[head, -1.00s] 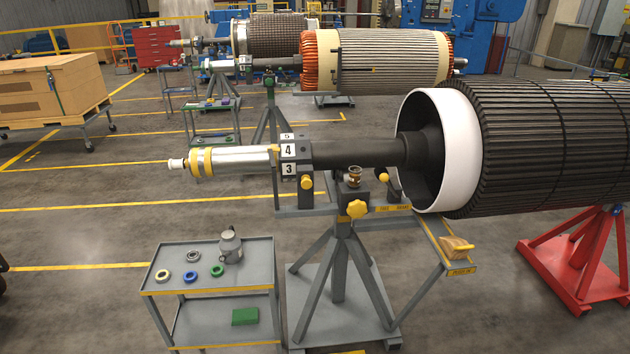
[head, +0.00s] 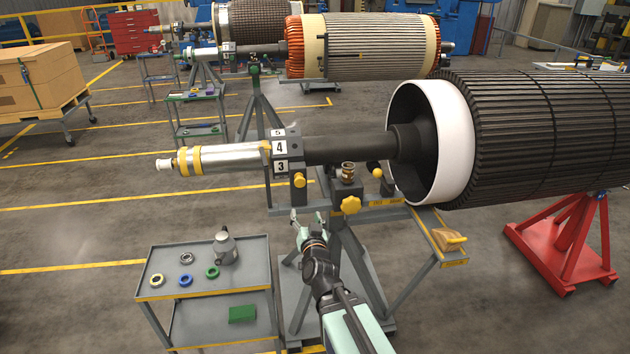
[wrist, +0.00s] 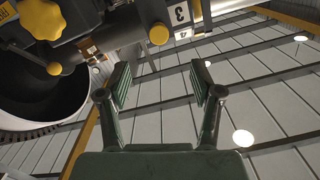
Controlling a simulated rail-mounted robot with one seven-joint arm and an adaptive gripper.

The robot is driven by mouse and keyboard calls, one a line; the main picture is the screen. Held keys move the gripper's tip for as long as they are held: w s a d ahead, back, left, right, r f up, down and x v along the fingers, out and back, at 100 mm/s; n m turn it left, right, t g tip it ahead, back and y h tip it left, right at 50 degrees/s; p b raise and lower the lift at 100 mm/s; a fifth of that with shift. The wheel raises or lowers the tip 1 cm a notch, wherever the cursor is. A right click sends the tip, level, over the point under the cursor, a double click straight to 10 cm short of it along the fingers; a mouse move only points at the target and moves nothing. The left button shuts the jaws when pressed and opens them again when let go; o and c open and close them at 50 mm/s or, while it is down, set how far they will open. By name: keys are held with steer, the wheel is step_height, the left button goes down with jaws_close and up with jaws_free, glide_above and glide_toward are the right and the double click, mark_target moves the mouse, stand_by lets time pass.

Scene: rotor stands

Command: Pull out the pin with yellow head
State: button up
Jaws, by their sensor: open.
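In the head view, a round yellow head (head: 299,180) shows on the grey block below the collar numbered 3, 4, 5. A second round yellow head (head: 377,172) sits farther right, near the dark shaft. I cannot tell which is the pin's. In the wrist view, one yellow head (wrist: 159,34) is beyond my fingertips, beside the number 3, and the other (wrist: 54,68) is at the left. My gripper (head: 307,217) is in front of and below the block. It is open and empty, its fingers (wrist: 159,85) apart and touching nothing.
A yellow star knob (head: 350,205) and a brass fitting (head: 347,172) are right of the block. The stand's grey frame and the rotor's white ring (head: 448,145) are close by. A grey cart (head: 250,270) with rings and a jug stands lower left.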

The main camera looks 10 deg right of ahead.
mark_target(300, 184)
steer(key=shift+t+h, duration=0.3)
steer(key=w+p, duration=0.1)
steer(key=w, duration=0.4)
steer(key=w+d+p, duration=0.1)
steer(key=w+p, duration=0.1)
steer(key=w, duration=0.4)
steer(key=w+r+p, duration=0.1)
steer(key=w, duration=0.5)
steer(key=shift+w+d, duration=0.2)
steer(key=shift+d, duration=0.1)
